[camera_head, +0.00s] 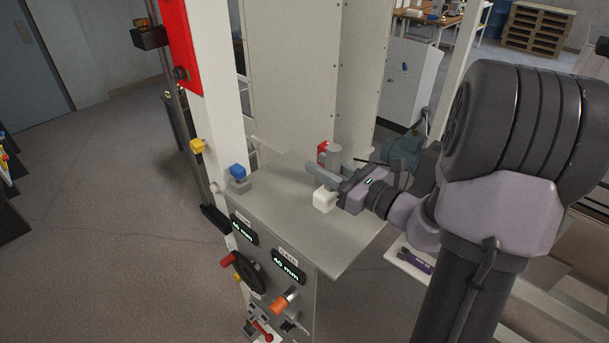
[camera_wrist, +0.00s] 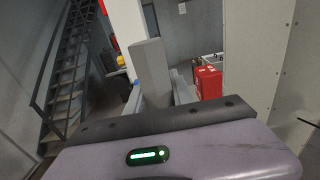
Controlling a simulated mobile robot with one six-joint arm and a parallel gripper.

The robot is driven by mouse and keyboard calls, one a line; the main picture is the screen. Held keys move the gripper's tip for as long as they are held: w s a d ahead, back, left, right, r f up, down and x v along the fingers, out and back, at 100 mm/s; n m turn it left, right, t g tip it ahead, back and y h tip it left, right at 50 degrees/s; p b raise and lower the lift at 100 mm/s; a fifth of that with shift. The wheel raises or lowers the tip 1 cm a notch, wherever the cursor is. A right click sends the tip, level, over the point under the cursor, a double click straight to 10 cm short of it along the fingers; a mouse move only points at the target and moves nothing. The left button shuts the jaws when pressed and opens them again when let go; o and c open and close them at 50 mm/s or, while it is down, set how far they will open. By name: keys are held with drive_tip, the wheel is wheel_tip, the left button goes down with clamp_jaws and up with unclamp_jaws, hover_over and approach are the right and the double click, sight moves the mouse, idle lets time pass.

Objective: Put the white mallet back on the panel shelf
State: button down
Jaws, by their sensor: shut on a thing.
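The white mallet (camera_head: 324,199) shows in the head view as a small white block at my gripper, over the grey panel shelf (camera_head: 275,205). My gripper (camera_head: 326,174) reaches in from the right, its grey fingers pointing left, and is shut on the mallet. I cannot tell whether the mallet touches the shelf.
A red and grey item (camera_head: 330,153) stands on the shelf just behind my gripper; its red box (camera_wrist: 208,82) shows in the wrist view. A blue-topped block (camera_head: 238,174) sits at the shelf's left corner. A tall cabinet wall (camera_head: 292,75) rises behind. The shelf's front is clear.

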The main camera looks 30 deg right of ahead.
drive_tip(key=w+f, duration=0.1)
drive_tip(key=w+a+f, duration=0.1)
drive_tip(key=w+f+b, duration=0.1)
drive_tip(key=w+f, duration=0.1)
drive_tip(key=shift+a, duration=0.3)
drive_tip(key=shift+r, duration=0.1)
drive_tip(key=c, duration=1.1)
unclamp_jaws()
drive_tip(key=shift+f, duration=0.2)
